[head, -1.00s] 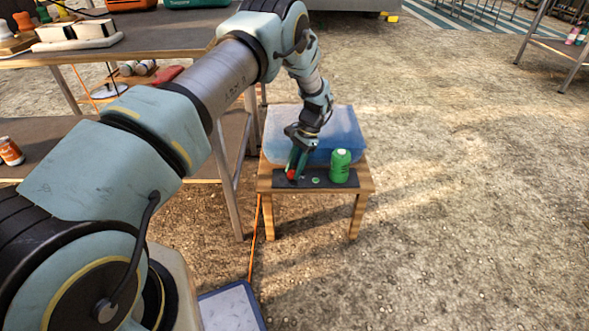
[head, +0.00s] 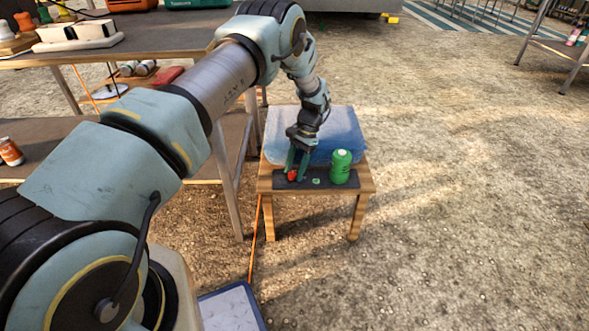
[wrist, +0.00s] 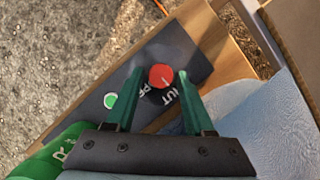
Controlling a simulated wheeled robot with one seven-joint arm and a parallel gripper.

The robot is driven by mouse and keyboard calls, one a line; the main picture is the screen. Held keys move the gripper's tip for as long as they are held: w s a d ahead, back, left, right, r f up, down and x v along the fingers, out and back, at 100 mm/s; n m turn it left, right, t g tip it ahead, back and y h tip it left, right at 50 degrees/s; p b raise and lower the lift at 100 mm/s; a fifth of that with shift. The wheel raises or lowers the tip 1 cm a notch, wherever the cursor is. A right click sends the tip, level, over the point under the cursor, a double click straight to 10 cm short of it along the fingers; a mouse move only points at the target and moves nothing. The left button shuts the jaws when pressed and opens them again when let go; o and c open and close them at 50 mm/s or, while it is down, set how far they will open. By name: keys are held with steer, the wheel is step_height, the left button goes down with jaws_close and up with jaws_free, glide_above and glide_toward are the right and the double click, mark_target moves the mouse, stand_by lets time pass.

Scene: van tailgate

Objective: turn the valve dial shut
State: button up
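The red valve dial (wrist: 161,76) sits on a dark panel (wrist: 70,125) and has a small white pointer mark. In the wrist view the mark points to the lower right, toward partly hidden white lettering that reads "UT"; other lettering to its left is also cut off. The dial also shows in the head view (head: 292,175). My gripper (wrist: 160,73) is open, with one green finger on each side of the dial and a small gap on both sides. In the head view my gripper (head: 297,175) reaches down over the panel's left end.
A green bottle (head: 341,167) stands at the panel's right end, close to my gripper. A green round button (wrist: 110,100) lies between. A workbench (head: 150,35) is at the left.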

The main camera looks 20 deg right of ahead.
steer(key=shift+o, duration=0.8)
steer(key=p+v, duration=0.1)
steer(key=v, duration=0.9)
steer(key=shift+r+p, duration=0.35)
steer(key=shift+r, duration=0.05)
steer(key=shift+s, duration=0.1)
